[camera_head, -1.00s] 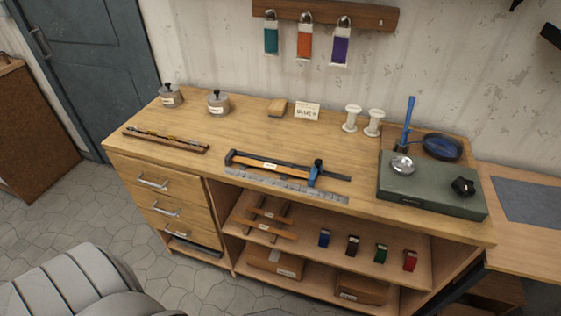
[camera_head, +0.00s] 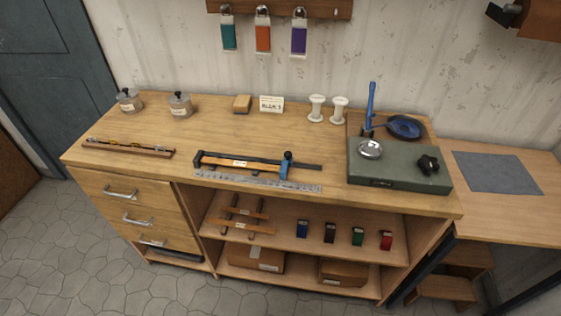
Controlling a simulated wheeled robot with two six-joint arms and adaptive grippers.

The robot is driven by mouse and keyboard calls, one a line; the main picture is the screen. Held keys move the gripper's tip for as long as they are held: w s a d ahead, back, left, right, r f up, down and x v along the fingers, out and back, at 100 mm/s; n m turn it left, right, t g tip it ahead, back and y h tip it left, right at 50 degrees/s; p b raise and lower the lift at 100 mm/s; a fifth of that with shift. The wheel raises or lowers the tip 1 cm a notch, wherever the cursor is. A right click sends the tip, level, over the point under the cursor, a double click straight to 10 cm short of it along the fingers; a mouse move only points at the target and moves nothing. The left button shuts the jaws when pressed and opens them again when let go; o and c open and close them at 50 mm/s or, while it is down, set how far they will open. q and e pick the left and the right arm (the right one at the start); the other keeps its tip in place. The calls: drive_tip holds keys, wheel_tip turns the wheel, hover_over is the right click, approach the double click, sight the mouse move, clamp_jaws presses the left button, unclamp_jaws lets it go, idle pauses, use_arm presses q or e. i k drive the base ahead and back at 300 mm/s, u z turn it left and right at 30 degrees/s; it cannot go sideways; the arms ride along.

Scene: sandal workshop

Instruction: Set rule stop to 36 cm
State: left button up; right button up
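A dark bar rule with an orange section and a small white label (camera_head: 240,163) lies on the wooden workbench near its front edge. A blue stop (camera_head: 286,164) sits on the bar toward its right end. A grey steel scale (camera_head: 258,181) with fine marks lies along the front of the bar. The scale's numbers are too small to read, so I cannot tell the stop's setting. Neither of my grippers is in view.
A green box (camera_head: 400,165) with a black knob stands at the right of the bench. Two white spools (camera_head: 316,108), lidded jars (camera_head: 180,105) and a card (camera_head: 271,104) stand at the back. A narrow wooden tool (camera_head: 128,148) lies at left. Bench space between is clear.

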sight(288, 159)
drive_tip(key=u, duration=3.3)
drive_tip(key=k, duration=0.4)
drive_tip(key=z, duration=1.75)
